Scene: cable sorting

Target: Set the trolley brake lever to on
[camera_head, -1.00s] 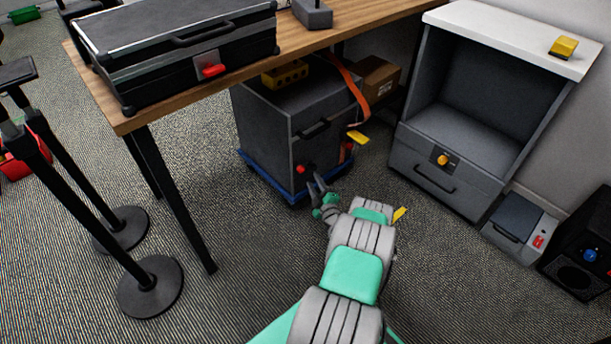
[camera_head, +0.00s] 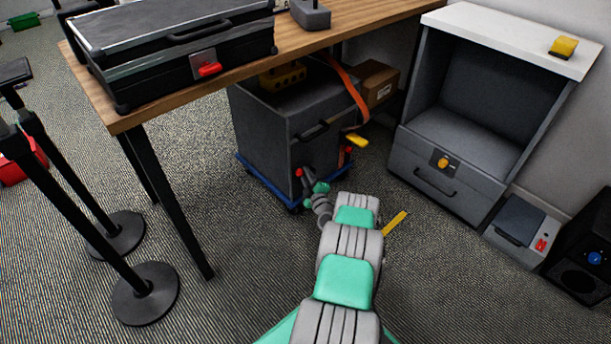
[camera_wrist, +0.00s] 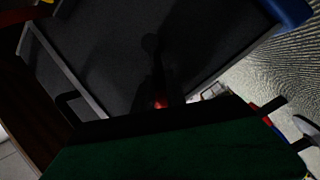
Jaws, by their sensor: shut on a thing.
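The trolley is a dark grey box (camera_head: 262,135) on a blue wheeled base (camera_head: 254,172), under the table. The brake lever (camera_head: 299,172) shows as a red tip low on the box's front face. In the wrist view the lever (camera_wrist: 160,103) is a dark arm with a red end, running down the picture from a round pivot on the grey panel. My gripper (camera_head: 307,178) is at the lever and shut on it. The fingers hide part of it. The wrist view is dark, and the finger contact is not clear there.
A yellow handle (camera_head: 357,141) and an orange strap (camera_head: 350,90) are at the box's right side. A wooden table (camera_head: 330,35) with a black case (camera_head: 180,50) stands above. A grey cabinet (camera_head: 445,180) stands right. Black posts stand left. Open carpet lies in front.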

